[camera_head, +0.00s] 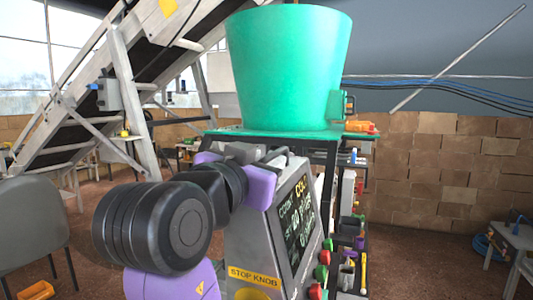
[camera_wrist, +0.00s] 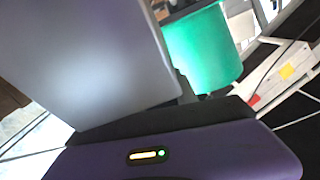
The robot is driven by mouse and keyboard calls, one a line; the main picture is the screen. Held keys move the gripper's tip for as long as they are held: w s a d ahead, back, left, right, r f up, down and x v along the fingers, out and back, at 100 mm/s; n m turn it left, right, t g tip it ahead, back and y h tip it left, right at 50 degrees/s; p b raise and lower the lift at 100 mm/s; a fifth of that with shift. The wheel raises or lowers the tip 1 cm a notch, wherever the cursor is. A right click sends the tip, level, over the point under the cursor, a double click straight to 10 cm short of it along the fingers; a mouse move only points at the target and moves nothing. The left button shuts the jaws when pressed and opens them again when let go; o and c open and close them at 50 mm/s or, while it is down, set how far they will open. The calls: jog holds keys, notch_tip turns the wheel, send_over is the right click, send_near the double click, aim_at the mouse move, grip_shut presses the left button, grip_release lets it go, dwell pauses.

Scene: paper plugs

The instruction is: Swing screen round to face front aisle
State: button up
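The screen (camera_head: 297,222) is a dark display with pale and yellow text, set in a grey housing with a yellow "STOP KNOB" label (camera_head: 254,277). It faces right and partly towards my head camera, at a slant. My gripper (camera_head: 262,160) is at the upper left edge of the housing, behind my purple and black wrist. In the wrist view a large grey panel (camera_wrist: 95,65), apparently the housing, stands close against my purple gripper body. The fingertips are hidden in both views, so I cannot tell whether they hold the edge.
A large green hopper (camera_head: 288,65) stands on a green-topped stand behind the screen. Red, green and yellow knobs (camera_head: 320,272) line the right side below it. A sloping conveyor (camera_head: 100,85) is at left, a grey chair (camera_head: 35,215) nearer. The floor at right is mostly clear.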

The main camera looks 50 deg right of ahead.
jog(key=shift+x, duration=0.85)
jog(key=shift+s, duration=0.1)
grip_shut()
jog(key=shift+a, duration=0.1)
dwell(0.6)
